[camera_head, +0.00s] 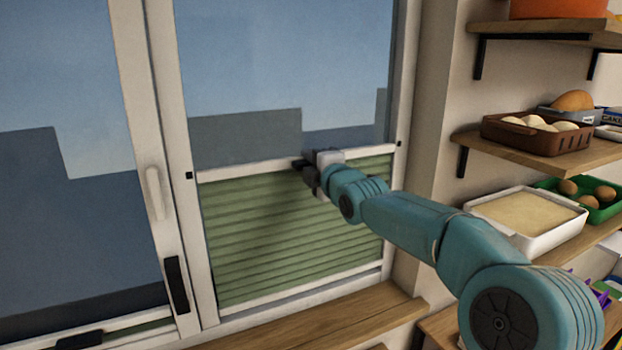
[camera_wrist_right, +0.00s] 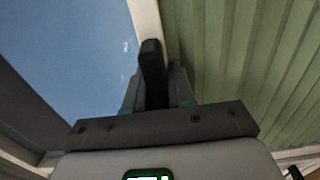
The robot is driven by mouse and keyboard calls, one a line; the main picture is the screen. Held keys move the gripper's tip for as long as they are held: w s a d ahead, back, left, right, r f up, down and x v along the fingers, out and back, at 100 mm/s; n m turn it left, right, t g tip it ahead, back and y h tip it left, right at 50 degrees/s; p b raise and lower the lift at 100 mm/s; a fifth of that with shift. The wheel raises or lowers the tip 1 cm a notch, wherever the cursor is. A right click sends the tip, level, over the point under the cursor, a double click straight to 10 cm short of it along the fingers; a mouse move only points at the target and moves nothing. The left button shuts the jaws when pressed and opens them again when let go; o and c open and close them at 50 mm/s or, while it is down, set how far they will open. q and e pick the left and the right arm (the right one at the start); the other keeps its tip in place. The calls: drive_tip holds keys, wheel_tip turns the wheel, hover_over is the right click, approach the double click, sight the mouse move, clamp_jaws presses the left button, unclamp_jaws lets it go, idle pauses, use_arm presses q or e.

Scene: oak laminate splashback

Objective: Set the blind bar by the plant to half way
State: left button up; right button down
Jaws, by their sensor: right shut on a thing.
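The right window pane has a green pleated blind (camera_head: 290,230) with a pale blind bar (camera_head: 240,170) along its top edge. The bar runs across the pane, its ends about level with small dark marks (camera_head: 189,176) on the frame. My right gripper (camera_head: 309,174) is shut on the bar near its middle; the fingers hide the part they hold. In the right wrist view the dark fingers (camera_wrist_right: 153,75) meet the pale bar (camera_wrist_right: 146,20), with green pleats on the right. My left gripper is not in view. No plant shows.
A white window handle (camera_head: 154,192) is on the frame between the panes. A wooden sill (camera_head: 330,318) lies below. Shelves (camera_head: 545,150) with food trays stand close on the right.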

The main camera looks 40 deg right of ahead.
drive_tip(key=shift+r, duration=0.6)
drive_tip(key=c, duration=1.1)
unclamp_jaws()
drive_tip(key=shift+f, duration=0.1)
drive_tip(key=shift+w, duration=0.1)
drive_tip(key=shift+s+f, duration=0.1)
drive_tip(key=shift+s, duration=0.15)
drive_tip(key=b+v, duration=0.3)
drive_tip(key=v, duration=1.3)
drive_tip(key=shift+b, duration=0.3)
